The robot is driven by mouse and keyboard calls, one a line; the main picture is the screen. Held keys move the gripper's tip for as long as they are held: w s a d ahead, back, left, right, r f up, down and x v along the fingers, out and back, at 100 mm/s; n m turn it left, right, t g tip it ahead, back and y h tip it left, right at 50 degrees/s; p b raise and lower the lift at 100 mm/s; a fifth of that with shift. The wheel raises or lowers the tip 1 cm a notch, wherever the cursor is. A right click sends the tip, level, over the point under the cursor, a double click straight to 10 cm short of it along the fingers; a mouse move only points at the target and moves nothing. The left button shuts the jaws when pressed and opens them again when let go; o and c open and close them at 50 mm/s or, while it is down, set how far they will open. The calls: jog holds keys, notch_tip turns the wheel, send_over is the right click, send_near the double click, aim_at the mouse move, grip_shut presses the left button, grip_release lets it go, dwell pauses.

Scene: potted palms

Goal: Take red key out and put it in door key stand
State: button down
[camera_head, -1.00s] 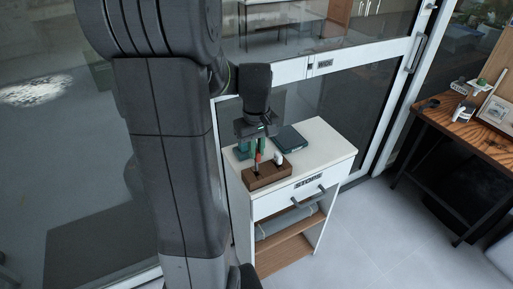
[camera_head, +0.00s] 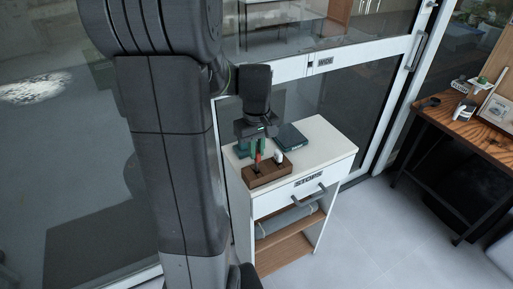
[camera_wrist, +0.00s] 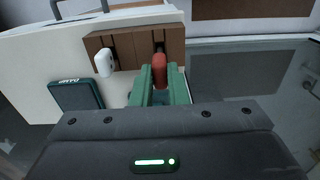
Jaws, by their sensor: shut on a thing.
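The red key (camera_wrist: 160,70) stands in a slot of the brown wooden key stand (camera_wrist: 125,43), at the slot end nearer the glass. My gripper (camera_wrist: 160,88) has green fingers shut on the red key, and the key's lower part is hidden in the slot. In the head view my gripper (camera_head: 258,150) is over the left part of the wooden stand (camera_head: 262,178), with the red key (camera_head: 258,158) between its fingers. A white key (camera_wrist: 104,63) stands in the same stand beside the red one.
The stand sits on a white cabinet (camera_head: 325,145) with a drawer handle (camera_head: 310,196). Glass door panels are close behind and left. A wooden desk (camera_head: 480,130) stands at the right, with floor free between.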

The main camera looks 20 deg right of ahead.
aim_at(256, 161)
jog(key=shift+f+b, duration=1.2)
jog(key=shift+f, duration=0.55)
jog(key=c, duration=1.3)
grip_release()
jog(key=shift+c, duration=0.2)
jog(key=shift+r, duration=0.1)
notch_tip(256, 161, up, 14)
jog(key=shift+f, duration=0.25)
notch_tip(256, 161, down, 14)
jog(key=shift+r, duration=0.45)
